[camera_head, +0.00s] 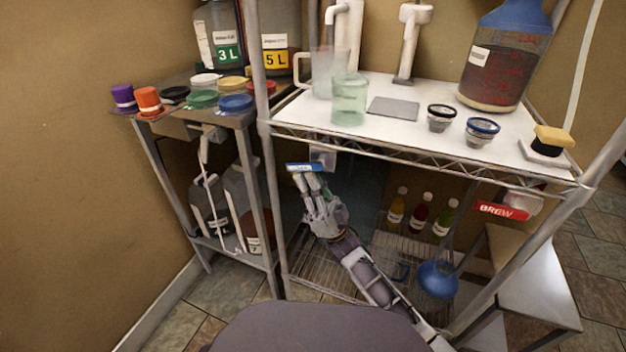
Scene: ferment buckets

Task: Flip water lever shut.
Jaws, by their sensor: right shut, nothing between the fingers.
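A small blue label (304,167), probably reading WATER, sits under the left front edge of the white shelf. A pale fitting (323,157) shows just right of it; I take this for the water lever's mount. The lever's own position is too small to tell. My right gripper (308,184) is shut and empty, with its fingertips just below and partly against the blue label in the picture. Whether it touches the lever cannot be told. My left gripper is not in view.
The white shelf (400,131) above holds a clear pitcher, a green cup (349,100) and a large carboy (503,55). A red BREW label (502,210) hangs at right. Metal posts flank my arm. Bottles (420,212) stand below.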

